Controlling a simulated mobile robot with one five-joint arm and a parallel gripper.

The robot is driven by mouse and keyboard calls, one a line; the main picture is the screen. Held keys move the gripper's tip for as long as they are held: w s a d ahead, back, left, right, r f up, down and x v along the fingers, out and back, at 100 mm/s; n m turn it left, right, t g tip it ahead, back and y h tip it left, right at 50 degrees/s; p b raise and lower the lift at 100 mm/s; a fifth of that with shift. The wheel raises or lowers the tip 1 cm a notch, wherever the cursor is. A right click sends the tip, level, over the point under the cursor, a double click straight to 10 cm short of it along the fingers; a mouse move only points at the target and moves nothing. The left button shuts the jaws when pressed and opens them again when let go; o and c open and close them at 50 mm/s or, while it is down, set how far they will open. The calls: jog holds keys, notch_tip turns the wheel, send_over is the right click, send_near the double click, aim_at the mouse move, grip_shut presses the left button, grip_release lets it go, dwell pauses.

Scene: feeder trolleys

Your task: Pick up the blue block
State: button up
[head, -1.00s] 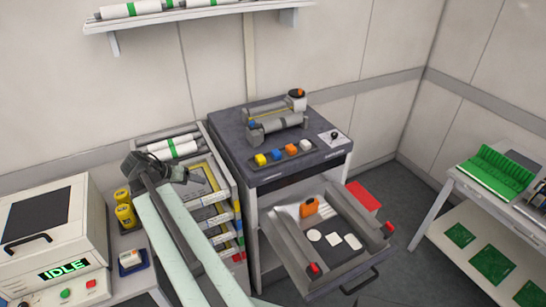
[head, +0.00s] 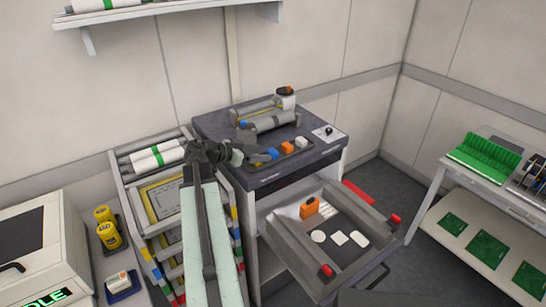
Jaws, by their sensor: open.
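The blue block (head: 272,153) sits in a dark tray (head: 284,162) on top of the grey trolley (head: 268,179), in a row with other blocks. An orange block (head: 287,148) and a white block (head: 302,142) are to its right. A yellow block (head: 257,160) is to its left, partly hidden by my gripper. My gripper (head: 254,153) is open and empty, at the left end of the row, just left of the blue block in the picture. Its height above the blocks is hard to tell.
Grey rollers (head: 268,122) lie behind the blocks, and a white jar (head: 286,99) stands beyond. Below, an open drawer (head: 345,283) holds an orange item (head: 309,208) and flat white pieces. A rack of trays (head: 165,200) stands left of the trolley.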

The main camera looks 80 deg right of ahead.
aim_at(271, 152)
jog(key=b+x, duration=0.1)
jog(key=x, duration=0.1)
jog(key=b+x, duration=0.1)
jog(key=x, duration=0.2)
jog(key=shift+w+d+f, duration=0.1)
jog(key=shift+w+d, duration=0.05)
jog(key=shift+w, duration=0.15)
jog(key=shift+s+d, duration=0.15)
jog(key=shift+s, duration=0.05)
jog(key=shift+c, duration=0.3)
grip_shut()
jog(key=shift+r, duration=0.25)
